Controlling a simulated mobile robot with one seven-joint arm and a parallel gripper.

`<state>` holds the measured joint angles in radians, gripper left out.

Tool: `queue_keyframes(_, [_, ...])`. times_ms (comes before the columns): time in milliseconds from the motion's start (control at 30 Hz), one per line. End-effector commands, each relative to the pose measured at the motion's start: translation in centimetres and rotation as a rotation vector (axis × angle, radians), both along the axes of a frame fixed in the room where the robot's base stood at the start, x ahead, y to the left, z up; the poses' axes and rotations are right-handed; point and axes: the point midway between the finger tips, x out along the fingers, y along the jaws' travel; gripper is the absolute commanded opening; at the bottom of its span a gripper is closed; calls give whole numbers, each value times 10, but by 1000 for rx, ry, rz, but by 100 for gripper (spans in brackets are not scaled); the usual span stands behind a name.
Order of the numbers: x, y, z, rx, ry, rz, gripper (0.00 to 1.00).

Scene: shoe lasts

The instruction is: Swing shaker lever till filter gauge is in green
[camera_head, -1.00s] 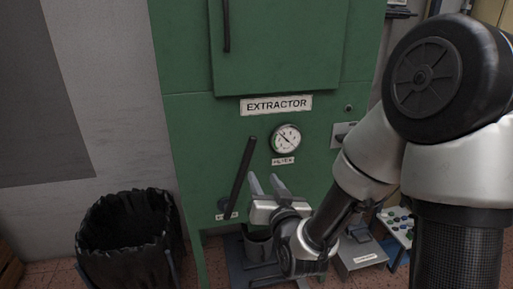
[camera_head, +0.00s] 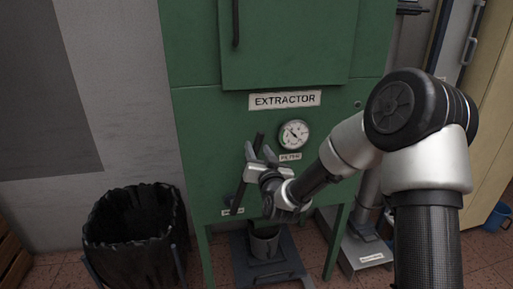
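The shaker lever (camera_head: 241,190) is a dark bar on the front of the green extractor cabinet (camera_head: 195,130), slanting up to the right. The round white filter gauge (camera_head: 294,134) sits to its upper right, above a small label. Its needle and colour zones are too small to read. My gripper (camera_head: 258,151) is at the upper part of the lever, its two grey fingers apart with the lever's top showing between them. I cannot tell whether the fingers touch the lever. The gripper body hides part of the lever and cabinet front.
A black-lined bin (camera_head: 135,235) stands on the floor at left. A grey pedal-like box (camera_head: 367,250) is at lower right. The cabinet's upper door (camera_head: 290,45) is shut.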

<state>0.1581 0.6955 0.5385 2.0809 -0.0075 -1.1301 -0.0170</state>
Motion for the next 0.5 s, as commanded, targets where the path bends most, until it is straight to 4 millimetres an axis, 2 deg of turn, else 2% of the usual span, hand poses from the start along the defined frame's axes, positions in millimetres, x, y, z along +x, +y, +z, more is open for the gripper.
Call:
queue_keyframes(200, [21,7,0,1,1,1,39])
queue_keyframes(500, [25,8,0,0,0,1,39])
